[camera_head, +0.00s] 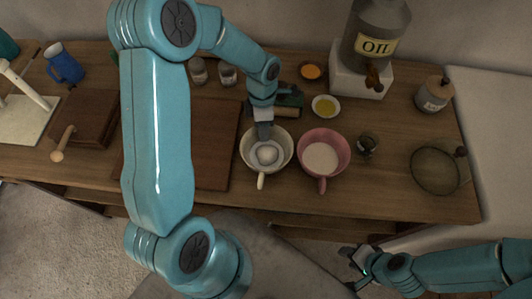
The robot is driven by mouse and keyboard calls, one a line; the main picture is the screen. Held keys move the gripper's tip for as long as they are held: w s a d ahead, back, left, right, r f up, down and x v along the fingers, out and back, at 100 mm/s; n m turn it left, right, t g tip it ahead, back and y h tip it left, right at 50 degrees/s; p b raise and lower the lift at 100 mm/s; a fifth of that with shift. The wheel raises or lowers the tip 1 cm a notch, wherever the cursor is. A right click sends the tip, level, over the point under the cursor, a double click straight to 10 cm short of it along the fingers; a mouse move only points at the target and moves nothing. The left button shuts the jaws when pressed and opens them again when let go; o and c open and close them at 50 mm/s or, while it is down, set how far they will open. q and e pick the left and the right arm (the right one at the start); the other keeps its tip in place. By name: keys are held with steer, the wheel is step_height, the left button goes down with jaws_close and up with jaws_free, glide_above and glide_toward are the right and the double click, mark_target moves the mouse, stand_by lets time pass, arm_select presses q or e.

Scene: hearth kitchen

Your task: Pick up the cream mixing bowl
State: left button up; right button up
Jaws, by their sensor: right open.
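The cream mixing bowl (247,160) stands upright on the wooden counter, with its handle pointing toward the front edge. A pale rounded lump lies inside it. My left gripper (264,132) reaches down from the back to the bowl's far rim. Its fingers overlap the rim in the picture. I cannot tell whether they are open or shut on it. My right gripper (350,267) is open and empty, low in front of the counter, apart from the bowl.
A pink bowl (341,146) with pale contents stands close to the right of the cream bowl. A wooden board (214,150) lies to the left. A sieve-like round item (434,172) is at the right.

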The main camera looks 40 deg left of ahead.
arm_select(q)
jaws_close()
steer(key=shift+r, duration=0.1)
steer(key=shift+w+r, duration=0.15)
steer(key=shift+r, duration=0.55)
step_height(320, 180, up, 18)
steer(key=b, duration=0.1)
steer(key=shift+r, duration=0.15)
stand_by(0.4)
